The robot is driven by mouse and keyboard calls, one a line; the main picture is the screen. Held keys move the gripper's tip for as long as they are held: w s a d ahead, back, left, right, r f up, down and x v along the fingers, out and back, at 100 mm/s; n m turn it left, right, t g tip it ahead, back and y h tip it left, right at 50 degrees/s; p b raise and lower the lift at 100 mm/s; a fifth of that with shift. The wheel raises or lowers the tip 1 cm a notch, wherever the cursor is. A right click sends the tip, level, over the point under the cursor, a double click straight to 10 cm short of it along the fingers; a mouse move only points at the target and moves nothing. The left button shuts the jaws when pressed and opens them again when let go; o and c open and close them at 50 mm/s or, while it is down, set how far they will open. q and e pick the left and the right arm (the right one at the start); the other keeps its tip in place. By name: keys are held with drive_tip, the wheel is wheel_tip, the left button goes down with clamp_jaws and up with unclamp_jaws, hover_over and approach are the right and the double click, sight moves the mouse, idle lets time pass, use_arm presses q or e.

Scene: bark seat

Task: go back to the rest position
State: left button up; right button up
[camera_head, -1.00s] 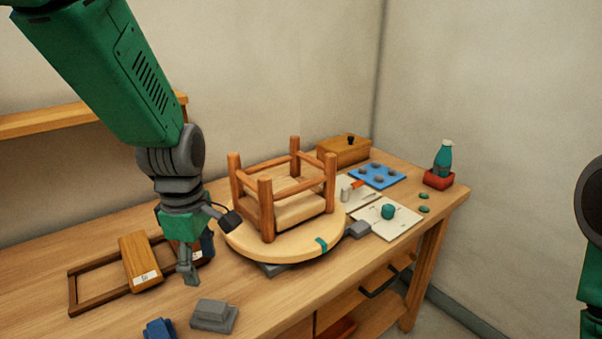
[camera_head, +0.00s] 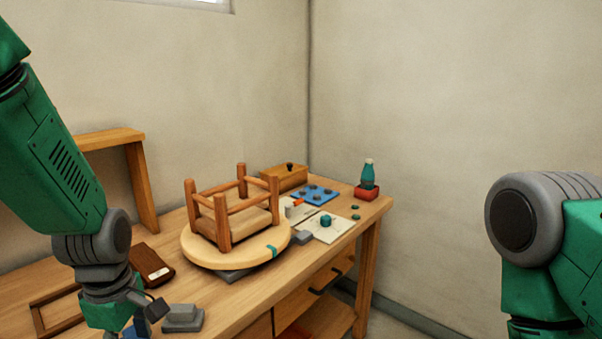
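My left arm comes in from the left, and its gripper (camera_head: 122,331) hangs low at the bottom edge over the front left of the bench. Its fingertips are largely cut off by the frame, so I cannot tell whether they are open or shut. My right arm's shoulder and upper part show at the far right; its gripper is out of the picture. A small wooden stool frame (camera_head: 222,222) stands with its legs upward on a round pale turntable (camera_head: 204,254), apart from my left gripper.
The wooden bench (camera_head: 238,296) carries a grey block (camera_head: 182,318), a dark brown labelled piece (camera_head: 152,264), a wooden frame (camera_head: 60,327), a lidded box (camera_head: 284,178), a blue mat (camera_head: 316,193) and a green bottle (camera_head: 368,173) on a red base. Walls close off the back and right.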

use_arm(q)
drive_tip(key=s+a+f+m+b, duration=0.1)
drive_tip(key=s+f+m, duration=0.3)
drive_tip(key=f, duration=0.4)
drive_tip(key=s+a+f+m+b, duration=0.1)
drive_tip(key=s+f+m, duration=0.3)
drive_tip(key=f, duration=0.5)
drive_tip(key=s+d+f+m+b, duration=0.1)
drive_tip(key=s+f+m+b, duration=0.1)
drive_tip(key=s+f+m, duration=0.8)
drive_tip(key=s+f, duration=0.1)
drive_tip(key=s, duration=0.2)
drive_tip(key=shift+s+b, duration=0.2)
drive_tip(key=shift+b, duration=0.1)
use_arm(e)
drive_tip(key=f, duration=0.5)
drive_tip(key=shift+w, duration=0.3)
